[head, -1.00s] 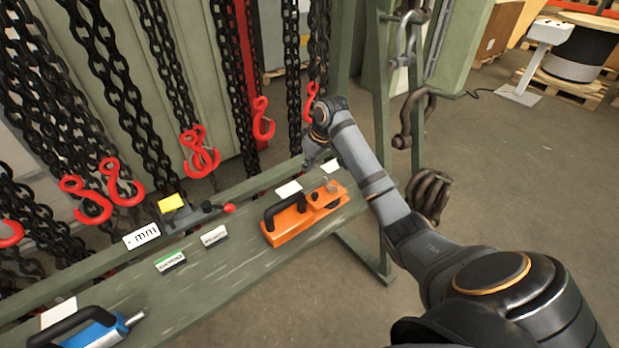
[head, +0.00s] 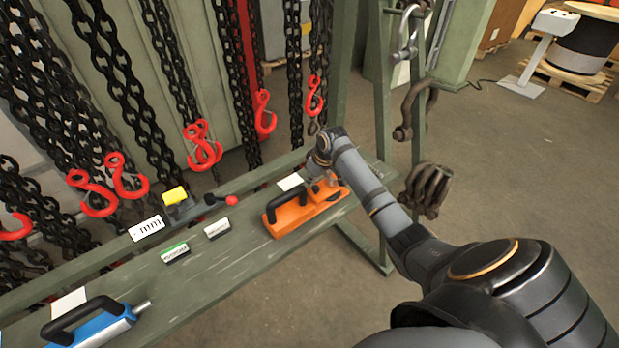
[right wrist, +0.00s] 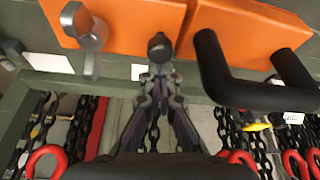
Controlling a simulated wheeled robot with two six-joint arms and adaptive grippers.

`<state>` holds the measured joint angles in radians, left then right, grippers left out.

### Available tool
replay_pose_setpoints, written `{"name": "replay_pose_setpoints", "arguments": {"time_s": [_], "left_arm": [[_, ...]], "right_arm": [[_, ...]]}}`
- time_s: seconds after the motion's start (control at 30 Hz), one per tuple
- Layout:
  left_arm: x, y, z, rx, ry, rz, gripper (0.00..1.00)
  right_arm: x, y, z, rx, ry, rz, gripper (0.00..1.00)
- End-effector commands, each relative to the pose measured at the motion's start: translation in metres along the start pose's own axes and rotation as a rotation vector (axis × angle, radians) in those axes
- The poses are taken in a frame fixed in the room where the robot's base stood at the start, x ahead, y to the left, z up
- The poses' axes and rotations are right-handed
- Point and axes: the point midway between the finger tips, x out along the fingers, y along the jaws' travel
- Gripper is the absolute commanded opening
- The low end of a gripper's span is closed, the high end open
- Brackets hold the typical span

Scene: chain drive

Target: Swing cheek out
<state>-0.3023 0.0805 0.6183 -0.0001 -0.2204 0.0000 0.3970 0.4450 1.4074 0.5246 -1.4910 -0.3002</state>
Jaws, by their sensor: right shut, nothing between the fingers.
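The orange device (head: 290,222) lies on the green bench and has a black handle (head: 287,201). My right gripper (head: 322,182) is at its far right end and covers part of it. In the right wrist view the device shows as two orange parts, a left one (right wrist: 135,18) and a right one (right wrist: 240,32), beside the black handle (right wrist: 255,92). My right gripper (right wrist: 158,78) is shut and empty there, its tips close to a dark round knob (right wrist: 160,47). I cannot tell whether they touch it. Which part is the cheek is unclear. My left gripper is out of view.
A blue tool (head: 98,328) lies at the bench's near left. Small labels and a red-knobbed lever (head: 222,200) lie between. Chains with red hooks (head: 203,146) hang behind. Shackles (head: 406,45) hang on the green frame at right.

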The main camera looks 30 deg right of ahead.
Motion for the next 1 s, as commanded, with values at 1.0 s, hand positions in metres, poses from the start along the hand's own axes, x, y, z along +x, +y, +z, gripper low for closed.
{"name": "replay_pose_setpoints", "arguments": {"time_s": [1.0], "left_arm": [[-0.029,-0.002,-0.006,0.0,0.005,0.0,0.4]], "right_arm": [[-0.009,-0.004,0.015,-0.23,-0.002,-0.083,0.0]]}}
